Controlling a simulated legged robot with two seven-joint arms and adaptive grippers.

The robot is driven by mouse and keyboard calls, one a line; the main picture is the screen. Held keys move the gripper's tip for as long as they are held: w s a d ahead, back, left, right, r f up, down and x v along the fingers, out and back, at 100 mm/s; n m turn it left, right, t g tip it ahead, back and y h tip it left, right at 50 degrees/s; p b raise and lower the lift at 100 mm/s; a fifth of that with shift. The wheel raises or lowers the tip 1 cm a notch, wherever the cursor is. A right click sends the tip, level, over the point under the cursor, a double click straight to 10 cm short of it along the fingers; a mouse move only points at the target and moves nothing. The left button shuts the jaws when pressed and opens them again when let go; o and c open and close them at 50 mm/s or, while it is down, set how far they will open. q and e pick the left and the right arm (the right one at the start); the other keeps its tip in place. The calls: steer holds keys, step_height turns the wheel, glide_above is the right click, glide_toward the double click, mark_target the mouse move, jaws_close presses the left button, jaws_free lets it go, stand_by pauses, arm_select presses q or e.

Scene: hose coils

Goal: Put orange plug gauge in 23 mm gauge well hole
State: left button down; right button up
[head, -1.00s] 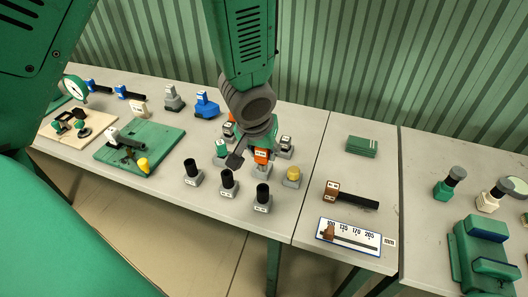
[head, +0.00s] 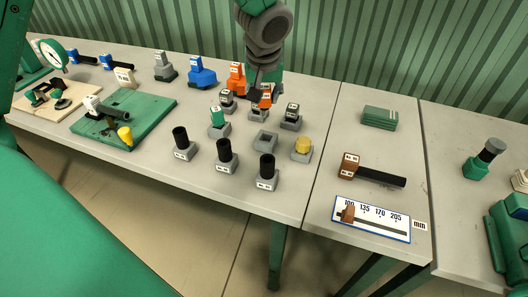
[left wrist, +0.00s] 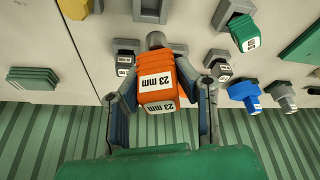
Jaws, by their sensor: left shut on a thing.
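My left gripper (head: 260,92) is shut on the orange plug gauge (head: 266,97), held over the back part of the middle table. In the left wrist view, the orange plug gauge (left wrist: 157,88) sits between the fingers with 23 mm labels on it. Its grey plug end points away from the camera, toward the wells. A grey gauge well (head: 258,115) stands just below the gauge in the head view. I cannot tell whether the plug is lined up with it or touching it. The well labels are too small to read. My right gripper is not in view.
An empty square grey holder (head: 265,141) stands in front. Black-topped gauges (head: 224,154), a yellow one (head: 302,147) and a green one (head: 217,119) surround it. Behind are a blue piece (head: 202,75) and another orange piece (head: 236,77). A brown-headed tool (head: 352,167) lies right.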

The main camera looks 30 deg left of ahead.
arm_select(q)
steer(key=shift+w+a+f, duration=0.1)
steer(key=shift+w+f, duration=0.05)
steer(key=shift+f, duration=0.05)
glide_above(266, 133)
steer(key=d, duration=0.2)
steer(key=f, duration=0.3)
steer(key=s+f, duration=0.1)
steer(key=f, duration=0.1)
steer(key=shift+a+f+b, duration=0.25)
steer(key=shift+f+b, duration=0.05)
steer(key=shift+b, duration=0.05)
steer(key=f, duration=0.2)
steer(key=a+f, duration=0.1)
steer(key=f, duration=0.1)
steer(key=shift+a, duration=0.1)
steer(key=shift+d, duration=0.3)
steer(key=c, duration=1.2)
jaws_free()
steer(key=shift+d, duration=0.1)
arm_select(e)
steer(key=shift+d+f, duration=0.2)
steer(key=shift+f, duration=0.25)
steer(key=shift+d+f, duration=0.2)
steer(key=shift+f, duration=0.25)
arm_select(q)
steer(key=shift+a, duration=0.2)
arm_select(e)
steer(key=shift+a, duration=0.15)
